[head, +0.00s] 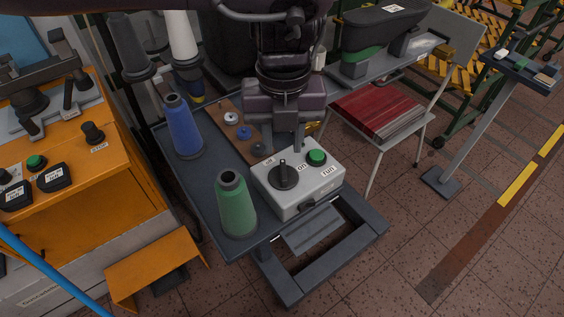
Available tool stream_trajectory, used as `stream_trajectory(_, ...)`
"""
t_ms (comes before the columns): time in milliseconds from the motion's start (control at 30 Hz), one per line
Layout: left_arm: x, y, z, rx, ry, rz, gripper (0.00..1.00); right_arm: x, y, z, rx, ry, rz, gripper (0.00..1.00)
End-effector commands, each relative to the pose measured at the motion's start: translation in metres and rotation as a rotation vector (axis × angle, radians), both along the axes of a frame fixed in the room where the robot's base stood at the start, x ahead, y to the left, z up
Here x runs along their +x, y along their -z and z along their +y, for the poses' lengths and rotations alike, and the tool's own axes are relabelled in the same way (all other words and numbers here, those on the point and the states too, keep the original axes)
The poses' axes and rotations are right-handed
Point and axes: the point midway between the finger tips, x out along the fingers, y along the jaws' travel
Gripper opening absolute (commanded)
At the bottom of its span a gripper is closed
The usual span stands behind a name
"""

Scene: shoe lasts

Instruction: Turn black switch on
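The black switch (284,177) is a round rotary knob with a raised handle on top of a light grey control box (300,203). A label reading "ON" is to the right of the knob, and a smaller label, perhaps "OFF", is to its upper left. The handle shows upright in the picture; I cannot tell which label it points to. My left gripper (288,148) hangs over the back of the box, just behind the knob. Its fingers point down and look close together; whether they are open or shut is unclear. My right gripper is not in view.
A green button (317,157) labelled "RUN" sits right of the knob. A green cone (236,206) and a blue cone (183,127) stand on the grey table (213,183) to the left. A board with round pegs (231,118) lies behind. An orange machine (95,185) stands far left.

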Motion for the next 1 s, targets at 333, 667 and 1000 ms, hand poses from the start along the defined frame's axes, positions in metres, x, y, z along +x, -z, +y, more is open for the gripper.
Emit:
stream_trajectory(333,-0.001,0.054,0.000,0.001,0.002,0.003,0.32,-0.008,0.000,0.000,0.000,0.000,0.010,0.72)
stream_trajectory(667,-0.001,0.067,-0.001,-0.002,0.002,0.001,0.32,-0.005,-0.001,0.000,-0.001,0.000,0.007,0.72)
stream_trajectory(1000,-0.001,0.066,-0.001,-0.002,0.002,0.001,0.00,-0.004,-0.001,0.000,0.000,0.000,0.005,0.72)
